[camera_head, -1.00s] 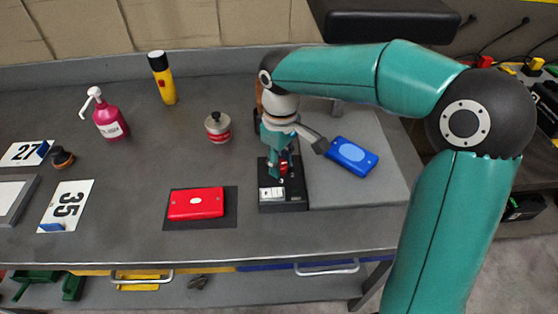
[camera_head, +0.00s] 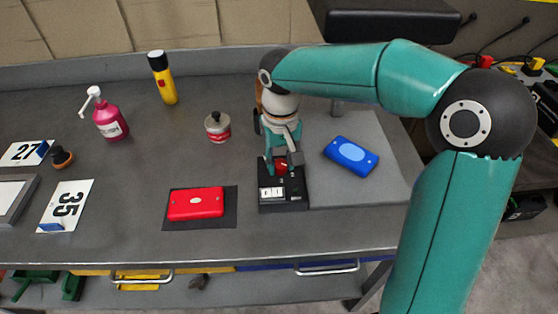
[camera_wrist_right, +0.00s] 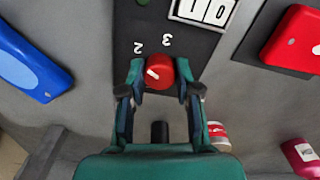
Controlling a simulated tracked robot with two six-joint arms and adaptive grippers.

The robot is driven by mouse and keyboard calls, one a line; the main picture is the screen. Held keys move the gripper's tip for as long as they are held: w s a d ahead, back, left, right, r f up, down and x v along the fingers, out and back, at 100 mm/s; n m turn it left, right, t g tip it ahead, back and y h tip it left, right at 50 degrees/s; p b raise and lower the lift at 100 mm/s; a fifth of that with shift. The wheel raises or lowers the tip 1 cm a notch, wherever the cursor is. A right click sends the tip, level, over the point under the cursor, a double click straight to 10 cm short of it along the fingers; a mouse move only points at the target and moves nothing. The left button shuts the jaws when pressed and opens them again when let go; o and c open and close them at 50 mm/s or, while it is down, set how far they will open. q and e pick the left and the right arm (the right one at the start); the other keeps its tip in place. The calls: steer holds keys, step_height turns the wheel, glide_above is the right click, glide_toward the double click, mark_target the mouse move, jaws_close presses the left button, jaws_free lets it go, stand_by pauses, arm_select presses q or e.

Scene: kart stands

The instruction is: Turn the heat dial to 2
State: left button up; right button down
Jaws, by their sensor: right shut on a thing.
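The heat dial is a red round knob (camera_wrist_right: 159,73) on a black control box (camera_head: 284,203). In the right wrist view the digits 2 and 3 show on the box beyond the knob. A white pointer line on the knob lies on its left side, tilted toward the upper left, roughly on the side of the 2. My right gripper (camera_wrist_right: 160,74) is shut on the knob, with one finger on each side. In the head view the gripper (camera_head: 281,167) stands above the box and partly hides the knob. My left gripper is not in view.
A blue case (camera_head: 351,156) lies on a grey plate (camera_head: 335,193) right of the box. A red case (camera_head: 196,203) lies on a dark mat at the left. A red-and-grey can (camera_head: 218,127), a pink pump bottle (camera_head: 110,119) and a yellow torch (camera_head: 163,78) stand further back.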

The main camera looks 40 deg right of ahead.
mark_target(280, 162)
steer(key=shift+w+r, duration=0.2)
steer(key=c, duration=0.8)
jaws_free()
steer(key=shift+f, duration=0.1)
steer(key=shift+c, duration=0.2)
steer(key=shift+o, duration=0.2)
step_height(280, 162, up, 12)
steer(key=shift+f, duration=0.1)
